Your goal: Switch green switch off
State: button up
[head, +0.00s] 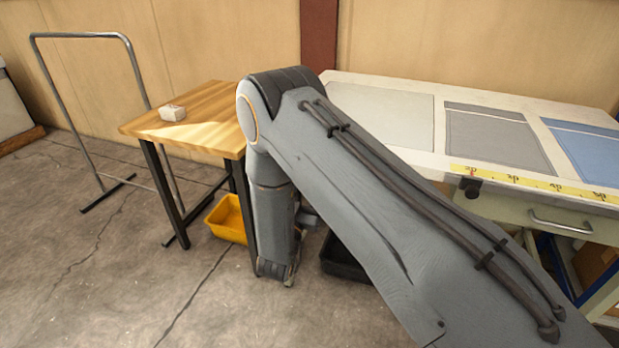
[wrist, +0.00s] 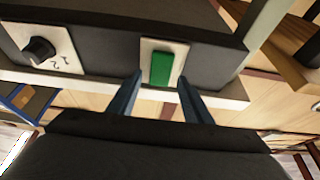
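A green switch (wrist: 161,68) sits on a pale plate (wrist: 149,55) on the front of a dark machine panel in the wrist view. My gripper (wrist: 160,82) points at the panel, with one blue finger on each side below the switch. The fingers are apart with nothing seen between them. I cannot tell whether the fingertips touch the plate, nor which position the switch is in. In the head view my arm hides the gripper, and the switch is not seen.
A black knob (wrist: 39,49) on a pale plate is left of the switch. In the head view, a wooden table (head: 207,99) holds a small white block (head: 173,113). A yellow bin (head: 226,219) is on the floor. A worktable (head: 440,160) with cloth pieces stands right.

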jog(key=v, duration=0.7)
jog(key=shift+s+b, duration=0.35)
jog(key=shift+b, duration=0.05)
jog(key=shift+s+a+f, duration=0.1)
jog(key=shift+a+f, duration=0.05)
jog(key=shift+a, duration=0.1)
